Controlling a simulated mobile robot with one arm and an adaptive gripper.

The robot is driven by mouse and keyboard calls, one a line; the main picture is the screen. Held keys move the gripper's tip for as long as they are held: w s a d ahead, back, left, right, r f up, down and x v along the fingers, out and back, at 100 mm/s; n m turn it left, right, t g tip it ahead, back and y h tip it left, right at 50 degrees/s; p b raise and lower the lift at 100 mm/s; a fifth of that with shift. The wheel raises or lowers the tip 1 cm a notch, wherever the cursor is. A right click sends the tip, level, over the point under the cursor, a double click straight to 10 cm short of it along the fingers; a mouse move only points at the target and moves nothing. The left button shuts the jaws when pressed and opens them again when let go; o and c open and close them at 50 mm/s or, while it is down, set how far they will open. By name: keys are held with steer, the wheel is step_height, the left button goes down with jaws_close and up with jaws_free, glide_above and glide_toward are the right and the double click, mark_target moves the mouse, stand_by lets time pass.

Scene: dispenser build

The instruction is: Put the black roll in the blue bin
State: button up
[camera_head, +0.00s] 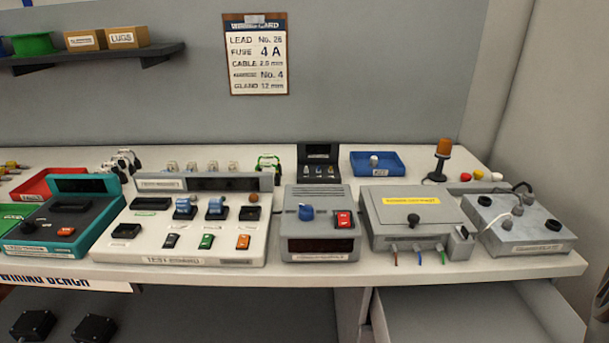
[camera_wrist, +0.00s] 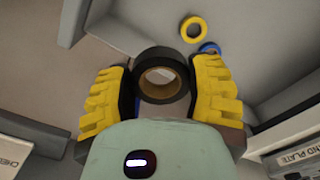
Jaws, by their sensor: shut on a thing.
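In the wrist view my gripper (camera_wrist: 162,88) is shut on the black roll (camera_wrist: 160,62), with one yellow-padded finger on each side of it. The roll has a brown core, and its open centre faces the camera.
In the wrist view a yellow roll (camera_wrist: 193,29) and a partly hidden blue roll (camera_wrist: 210,47) lie on a grey surface beyond the black roll. Boxy devices, including a grey one (camera_head: 417,212), line the bench front. An open drawer (camera_head: 470,313) is below at right.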

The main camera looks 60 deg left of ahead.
steer(key=w+a+r+m+p, duration=0.1)
steer(key=w+a+r+p, duration=0.25)
steer(key=r, duration=0.45)
steer(key=w+a+r+p, duration=0.2)
steer(key=w+r, duration=0.2)
steer(key=r, duration=0.5)
steer(key=w+a+r+m+p, duration=0.1)
steer(key=a+r+p, duration=0.1)
steer(key=a+r, duration=0.45)
steer(key=w+a+r+p, duration=0.25)
steer(key=a+r, duration=0.25)
steer(key=r, duration=0.3)
step_height(320, 180, up, 38)
steer(key=p, duration=3.8)
steer(key=shift+s+a, duration=0.4)
steer(key=shift+a, duration=0.05)
steer(key=shift+f, duration=0.1)
